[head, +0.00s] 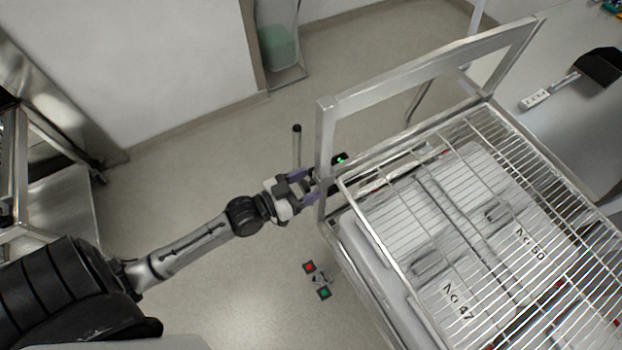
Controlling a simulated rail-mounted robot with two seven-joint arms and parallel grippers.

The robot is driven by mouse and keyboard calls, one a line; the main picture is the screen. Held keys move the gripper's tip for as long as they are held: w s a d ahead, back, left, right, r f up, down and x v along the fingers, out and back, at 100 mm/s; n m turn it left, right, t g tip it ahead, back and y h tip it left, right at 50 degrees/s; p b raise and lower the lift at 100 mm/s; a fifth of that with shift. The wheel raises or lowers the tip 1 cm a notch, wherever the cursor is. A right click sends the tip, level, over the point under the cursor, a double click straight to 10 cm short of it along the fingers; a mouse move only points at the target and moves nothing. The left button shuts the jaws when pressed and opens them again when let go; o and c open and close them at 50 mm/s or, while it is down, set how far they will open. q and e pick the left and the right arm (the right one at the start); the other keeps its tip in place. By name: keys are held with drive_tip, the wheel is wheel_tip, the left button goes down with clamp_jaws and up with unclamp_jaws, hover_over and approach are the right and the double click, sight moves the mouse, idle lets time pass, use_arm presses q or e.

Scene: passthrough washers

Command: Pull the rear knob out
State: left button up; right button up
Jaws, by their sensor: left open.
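My left gripper (311,186) reaches in from the left to the near left post of the metal cart frame (327,130). Its purple-tipped fingers are open and point right, toward the post. I cannot make out the rear knob for certain; it may be hidden by the fingers or the post. I cannot tell whether the fingers touch anything. A black part with a green light (341,159) sits just behind the post. My right gripper is not in view.
A wire rack (480,215) on the cart covers trays marked No 47 and No 50. A thin dark-topped rod (297,140) stands by the gripper. A small panel with red and green squares (317,280) lies below. Open floor (190,190) surrounds my left arm.

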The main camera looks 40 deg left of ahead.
use_arm(q)
drive_tip(key=shift+w+d, duration=0.2)
drive_tip(key=shift+w, duration=0.45)
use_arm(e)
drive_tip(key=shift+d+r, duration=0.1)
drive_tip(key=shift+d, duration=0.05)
use_arm(q)
drive_tip(key=shift+c, duration=0.2)
